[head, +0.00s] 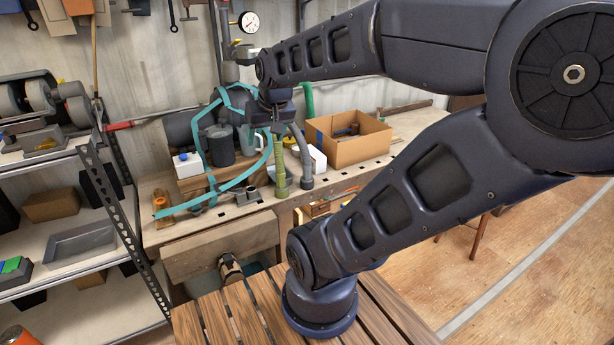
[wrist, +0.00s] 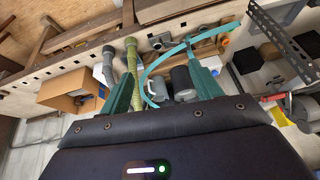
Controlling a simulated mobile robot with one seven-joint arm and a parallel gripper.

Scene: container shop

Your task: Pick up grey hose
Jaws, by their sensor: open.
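The grey hose (head: 301,157) stands near the front of the workbench, just right of an olive-green hose (head: 281,165). Its upper part comes close to my gripper (head: 275,112) in the head view. My gripper (wrist: 157,50) is open, with green fingers spread wide. I see nothing held between them. Contact with either hose cannot be told.
A teal strip (head: 215,188) curves around a dark canister (head: 218,146) left of the hoses. An open cardboard box (head: 350,146) is at right on the workbench (head: 163,228). A metal shelf (head: 85,253) is further left.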

